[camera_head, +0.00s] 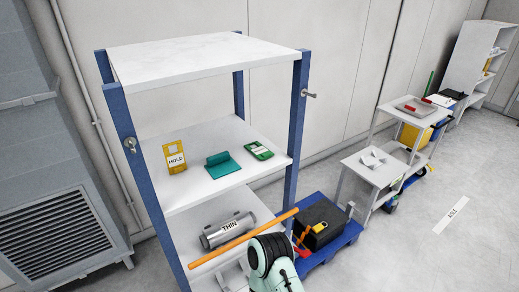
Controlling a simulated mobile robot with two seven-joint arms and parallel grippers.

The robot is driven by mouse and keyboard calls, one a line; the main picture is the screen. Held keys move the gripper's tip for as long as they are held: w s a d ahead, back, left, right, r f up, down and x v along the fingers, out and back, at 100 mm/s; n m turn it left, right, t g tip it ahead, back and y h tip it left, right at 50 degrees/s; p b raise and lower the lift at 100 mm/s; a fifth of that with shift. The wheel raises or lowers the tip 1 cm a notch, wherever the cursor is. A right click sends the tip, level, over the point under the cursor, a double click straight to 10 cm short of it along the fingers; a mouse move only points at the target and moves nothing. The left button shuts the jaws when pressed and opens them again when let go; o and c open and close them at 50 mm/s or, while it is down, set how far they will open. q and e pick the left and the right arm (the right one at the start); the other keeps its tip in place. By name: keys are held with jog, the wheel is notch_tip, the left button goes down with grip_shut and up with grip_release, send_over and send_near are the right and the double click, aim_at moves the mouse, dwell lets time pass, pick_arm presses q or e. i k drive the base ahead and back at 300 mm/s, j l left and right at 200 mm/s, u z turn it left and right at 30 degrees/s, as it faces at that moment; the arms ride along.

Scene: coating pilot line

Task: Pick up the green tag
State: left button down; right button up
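The green tag (259,151), with a white label panel, lies on the middle shelf (204,197) near its right end. A yellow tag marked HOLD (176,158) stands farther left on the same shelf. Nothing covers the green tag. A pale green and black part of my arm shows at the bottom centre, in front of the lower shelf. Neither of my grippers can be seen.
A grey cylinder marked THIN (228,231) lies on the lower shelf behind an orange bar (243,239). Blue posts (297,115) and a white top shelf (205,58) frame the rack. A blue pallet (340,240) with a black box (320,222) and a grey cart (372,174) stand right.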

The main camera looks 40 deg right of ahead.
aim_at(261, 151)
jog(key=z, duration=1.6)
jog(key=i+l, duration=0.15)
jog(key=l, duration=0.3)
jog(key=i+l+u, duration=0.1)
jog(key=l, duration=0.35)
jog(key=i+l, duration=0.15)
jog(key=l, duration=0.3)
jog(key=u, duration=0.05)
